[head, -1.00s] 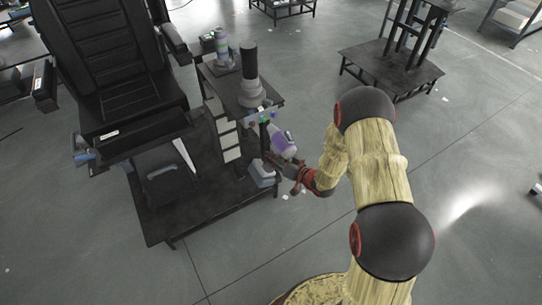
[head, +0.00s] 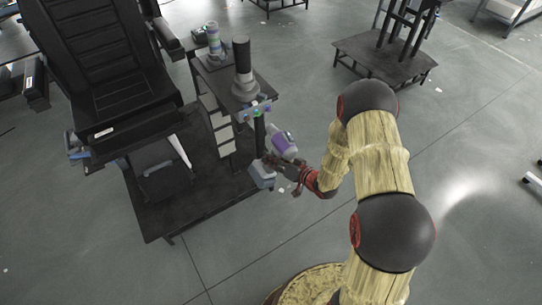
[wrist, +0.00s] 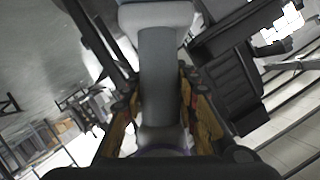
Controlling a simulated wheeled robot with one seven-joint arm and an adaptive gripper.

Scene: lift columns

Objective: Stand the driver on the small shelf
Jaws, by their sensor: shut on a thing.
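The driver (head: 284,145) has a purple and grey body, a grey handle and a blue-grey battery foot (head: 262,176). My gripper (head: 283,168) is shut on its handle and holds it tilted, beside the column unit. In the wrist view the grey handle (wrist: 158,75) runs between my fingers (wrist: 158,115), with the pale foot (wrist: 155,15) at the top. The small shelf appears to be the dark top (head: 263,84) at the unit's upper right; the driver is in front of and below its edge in the picture. I cannot tell their exact gap.
A black chair (head: 100,65) is at left, over a dark platform (head: 200,195). Open floor lies right of the unit.

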